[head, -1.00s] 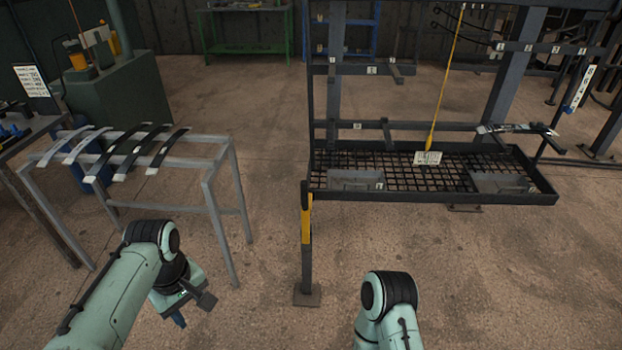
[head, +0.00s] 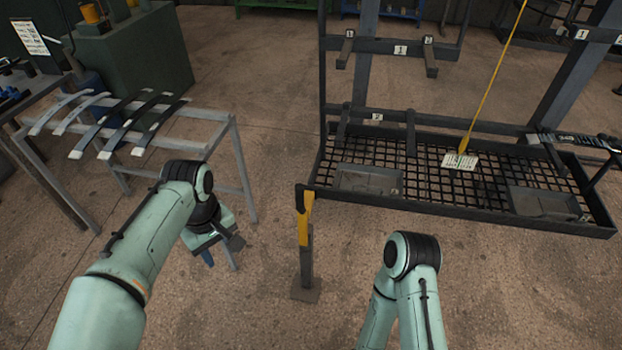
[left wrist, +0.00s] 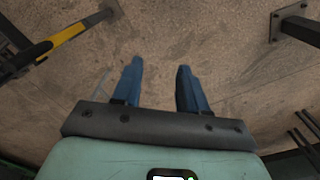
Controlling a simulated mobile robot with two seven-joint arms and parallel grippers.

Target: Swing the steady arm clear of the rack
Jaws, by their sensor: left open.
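The steady arm appears to be the yellow and black bar (head: 306,220) at the rack's front left corner, on a grey post with a foot plate. It also shows at upper left in the left wrist view (left wrist: 65,36). The rack (head: 450,203) has a black mesh tray and uprights. My left gripper (head: 219,261) is left of the steady arm and apart from it, pointing down. In the left wrist view its blue fingers (left wrist: 160,68) are spread with only floor between them. My right arm shows at bottom centre; its gripper is out of sight.
A grey metal stand (head: 240,165) with several curved leaf springs (head: 122,128) is at the left, close behind my left arm. A yellow cord with a white tag (head: 459,161) hangs over the tray. Bare floor lies between stand and rack.

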